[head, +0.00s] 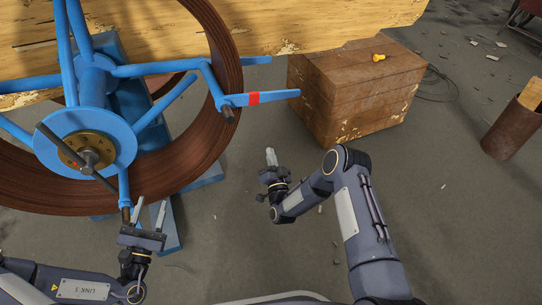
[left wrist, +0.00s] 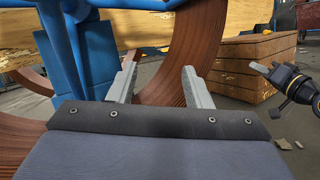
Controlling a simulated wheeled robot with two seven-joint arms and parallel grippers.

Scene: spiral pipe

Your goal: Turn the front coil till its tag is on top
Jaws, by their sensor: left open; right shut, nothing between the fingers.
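The front coil (head: 190,165) is a large ring of brown pipe around a blue spoked hub (head: 85,140) with a brass centre. A red tag (head: 253,98) sits on a blue arm that points right from the coil's right side. My left gripper (head: 150,212) is open and empty at the coil's lower edge, just right of a downward blue spoke with a dark end (head: 126,214). In the left wrist view, the brown coil (left wrist: 182,60) shows beyond and between its open fingers (left wrist: 162,82). My right gripper (head: 271,157) is shut and empty, right of the coil and below the tag.
A worn wooden chest (head: 350,95) with a yellow item (head: 379,58) on top stands right of the coil. A rusty bin (head: 510,130) is at the far right. A wooden beam (head: 300,22) runs behind. The floor at right is mostly clear with small debris.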

